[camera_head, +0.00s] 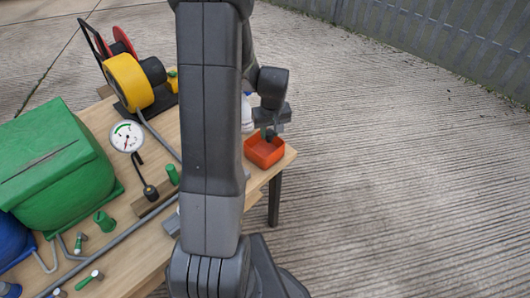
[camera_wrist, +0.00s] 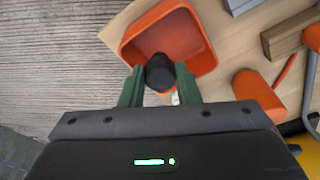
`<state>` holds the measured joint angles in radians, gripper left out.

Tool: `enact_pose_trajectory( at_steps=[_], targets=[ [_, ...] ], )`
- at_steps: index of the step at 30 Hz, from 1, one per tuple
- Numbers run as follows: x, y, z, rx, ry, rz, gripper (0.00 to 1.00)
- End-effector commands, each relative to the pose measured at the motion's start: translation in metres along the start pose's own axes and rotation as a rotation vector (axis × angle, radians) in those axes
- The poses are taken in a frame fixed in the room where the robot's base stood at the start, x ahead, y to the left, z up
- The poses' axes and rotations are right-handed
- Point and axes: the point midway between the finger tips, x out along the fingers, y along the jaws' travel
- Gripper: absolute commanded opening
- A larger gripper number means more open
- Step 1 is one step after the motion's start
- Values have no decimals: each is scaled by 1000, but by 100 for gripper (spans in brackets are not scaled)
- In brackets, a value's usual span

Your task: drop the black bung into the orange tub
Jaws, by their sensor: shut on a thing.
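The black bung (camera_wrist: 160,73) is between the two green fingers of my gripper (camera_wrist: 160,88), which is shut on it. In the wrist view the bung overlaps the near part of the orange tub (camera_wrist: 199,62). In the head view my gripper (camera_head: 267,130) is over the tub (camera_head: 264,157), with the dark bung (camera_head: 269,136) at its fingertips. The tub is open at the top and sits at the right corner of the wooden table. I cannot tell how high the bung is above the tub floor.
A white item (camera_head: 247,114) stands behind the tub. Bare concrete (camera_head: 400,180) lies to the right.

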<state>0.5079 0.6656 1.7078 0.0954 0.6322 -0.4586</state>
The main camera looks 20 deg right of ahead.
Motion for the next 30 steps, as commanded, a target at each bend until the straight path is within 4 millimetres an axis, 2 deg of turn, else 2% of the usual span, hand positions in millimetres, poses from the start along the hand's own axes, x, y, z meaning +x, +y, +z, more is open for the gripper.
enact_pose_trajectory(
  at_steps=[1, 6, 16, 17, 20, 30],
  targets=[
    [11, 0, 2, 0, 0, 0, 6],
    [26, 0, 4, 0, 0, 0, 6],
    [28, 0, 4, 0, 0, 0, 6],
    [28, 0, 4, 0, 1, 0, 35],
    [28, 0, 4, 0, 1, 0, 55],
    [25, 0, 4, 0, 2, 1, 55]
  ],
)
